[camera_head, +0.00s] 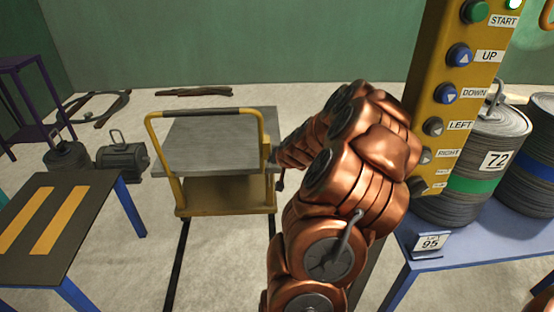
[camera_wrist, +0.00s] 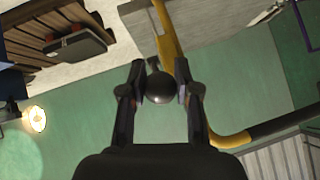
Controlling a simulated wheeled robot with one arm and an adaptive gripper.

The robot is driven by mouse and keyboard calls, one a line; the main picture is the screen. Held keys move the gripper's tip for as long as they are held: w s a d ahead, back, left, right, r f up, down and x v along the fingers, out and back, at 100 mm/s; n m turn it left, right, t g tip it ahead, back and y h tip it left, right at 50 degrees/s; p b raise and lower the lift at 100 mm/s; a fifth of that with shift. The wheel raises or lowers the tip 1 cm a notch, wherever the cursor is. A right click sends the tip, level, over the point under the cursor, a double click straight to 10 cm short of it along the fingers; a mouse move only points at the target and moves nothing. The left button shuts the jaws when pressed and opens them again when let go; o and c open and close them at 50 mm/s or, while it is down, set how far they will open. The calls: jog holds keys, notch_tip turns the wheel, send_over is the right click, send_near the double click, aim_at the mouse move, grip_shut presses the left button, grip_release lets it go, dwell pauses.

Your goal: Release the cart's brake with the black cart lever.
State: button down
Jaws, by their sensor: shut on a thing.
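The yellow cart (camera_head: 225,196) with a grey top and a yellow push handle stands on dark floor rails in the head view. My copper arm reaches to its right side, and my gripper is mostly hidden behind the arm there. In the wrist view my gripper (camera_wrist: 160,78) has its two dark fingers on either side of the round black knob of the cart lever (camera_wrist: 159,90), shut on it. The yellow cart frame runs just behind the knob. The lever's shaft is largely hidden, so its angle cannot be told.
A yellow button pendant (camera_head: 440,70) hangs at the right, close to my arm. A blue table (camera_head: 455,250) with ribbed weights (camera_head: 490,150) stands below it. A dark table with orange stripes (camera_head: 75,210) is at the left. Floor between the left table and cart is clear.

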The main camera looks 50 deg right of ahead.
jog(key=shift+s+d, duration=0.1)
jog(key=shift+d, duration=0.05)
jog(key=c, duration=1.1)
grip_release()
jog(key=shift+s+a+r, duration=0.25)
jog(key=shift+s+r, duration=0.05)
jog(key=shift+r, duration=0.1)
jog(key=shift+v, duration=5.45)
